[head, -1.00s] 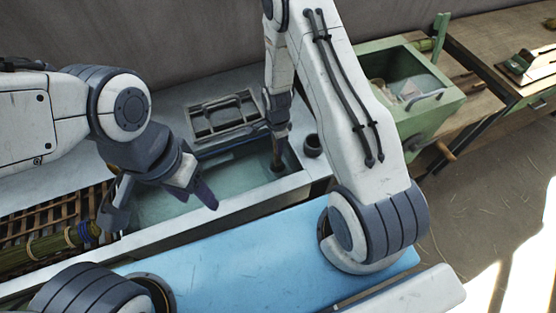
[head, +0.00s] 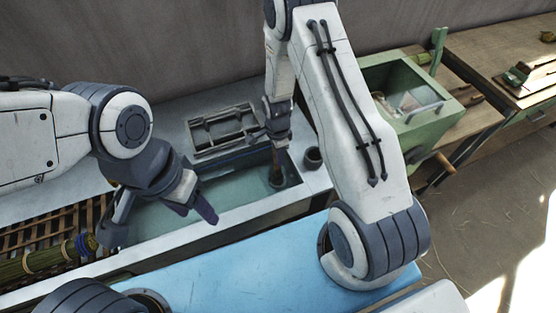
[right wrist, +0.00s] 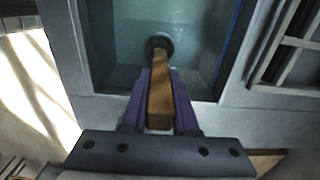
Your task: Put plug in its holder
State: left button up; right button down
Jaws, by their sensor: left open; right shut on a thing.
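The plug (head: 277,173) is a brown wooden stick with a dark round end, upright at the right end of the water-filled basin (head: 262,211). My right gripper (head: 278,141) is above it and shut on its upper part. In the right wrist view, the plug's handle (right wrist: 160,95) lies between the purple fingers of that gripper (right wrist: 160,76), and its dark end is inside the basin. I cannot tell whether that end touches the basin floor. A small dark cup (head: 312,158), possibly the holder, stands on the basin's right rim. My left gripper (head: 161,224) is open and empty over the basin's left part.
A slatted metal rack (head: 221,131) lies behind the basin. A bundle of stalks (head: 45,258) lies on a wooden grate at left. A green box (head: 432,118) stands to the right. A blue surface (head: 240,262) is in front.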

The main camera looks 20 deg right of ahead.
notch_tip(320, 180, up, 8)
jog(key=shift+f+b, duration=0.1)
jog(key=shift+b, duration=0.5)
notch_tip(320, 180, up, 6)
jog(key=a+n+p, duration=0.1)
jog(key=p, duration=0.2)
jog(key=s+a+f+n+b, duration=0.35)
jog(key=a+f+n, duration=0.5)
jog(key=n, duration=0.65)
jog(key=d+r+m+p, duration=0.5)
jog(key=d+r+m, duration=0.1)
jog(key=d+m, duration=0.45)
jog(key=d+r+m+p, duration=0.5)
jog(key=d+r+m, duration=0.2)
jog(key=d+m, duration=0.35)
notch_tip(320, 180, down, 6)
jog(key=b, duration=0.4)
jog(key=shift+w, duration=0.2)
jog(key=shift+d, duration=0.1)
